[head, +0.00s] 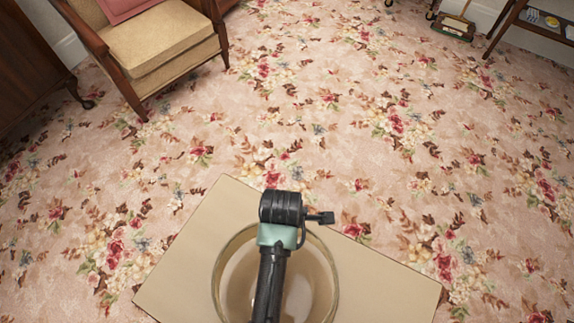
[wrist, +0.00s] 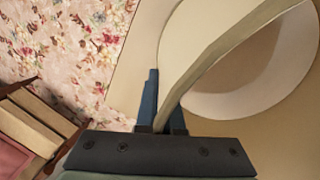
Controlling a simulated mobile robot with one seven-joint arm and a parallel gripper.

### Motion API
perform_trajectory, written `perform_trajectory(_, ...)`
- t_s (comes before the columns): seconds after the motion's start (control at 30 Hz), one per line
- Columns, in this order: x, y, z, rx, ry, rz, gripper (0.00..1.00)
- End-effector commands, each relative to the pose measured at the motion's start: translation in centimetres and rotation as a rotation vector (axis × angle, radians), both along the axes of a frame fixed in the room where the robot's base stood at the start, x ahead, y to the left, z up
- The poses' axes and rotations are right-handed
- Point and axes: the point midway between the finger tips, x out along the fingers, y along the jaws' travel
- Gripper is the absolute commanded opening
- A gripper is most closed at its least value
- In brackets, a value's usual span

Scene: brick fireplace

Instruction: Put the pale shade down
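The pale shade (head: 318,270) shows in the head view as a round, open cream form over a plain beige square surface (head: 185,265). My arm crosses in front of it and hides its middle and my fingertips there. In the wrist view the pale wall of the shade (wrist: 215,52) runs between the two dark blue fingers of my gripper (wrist: 160,100). My gripper is shut on this rim. The beige surface also shows in the wrist view (wrist: 128,85), beyond the shade. I cannot tell whether the shade touches it.
A wooden armchair (head: 160,45) with a cream seat and pink cushion stands at the upper left, beside a dark wooden cabinet (head: 30,70). A low shelf (head: 535,22) stands at the upper right. The flowered carpet (head: 330,110) between is clear.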

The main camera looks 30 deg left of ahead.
Motion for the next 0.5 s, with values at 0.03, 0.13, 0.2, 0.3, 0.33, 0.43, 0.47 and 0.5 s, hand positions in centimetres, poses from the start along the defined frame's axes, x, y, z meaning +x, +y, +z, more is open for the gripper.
perform_trajectory(0.03, -0.1, 0.0, -1.1, -0.001, 0.003, -0.001, 0.0)
perform_trajectory(0.13, 0.0, 0.0, -2.0, -0.001, 0.001, -0.002, 0.0)
perform_trajectory(0.2, 0.0, 0.0, -2.4, -0.001, 0.0, -0.002, 0.0)
perform_trajectory(0.3, 0.0, 0.0, -3.4, -0.001, 0.001, -0.002, 0.0)
perform_trajectory(0.33, -0.1, 0.0, -3.9, -0.001, 0.002, -0.003, 0.0)
perform_trajectory(0.43, 0.0, 0.0, -5.4, -0.001, 0.002, -0.003, 0.0)
perform_trajectory(0.47, 0.0, 0.0, -5.7, -0.001, 0.001, -0.003, 0.0)
perform_trajectory(0.5, 0.0, 0.0, -6.0, -0.001, 0.001, -0.003, 0.0)
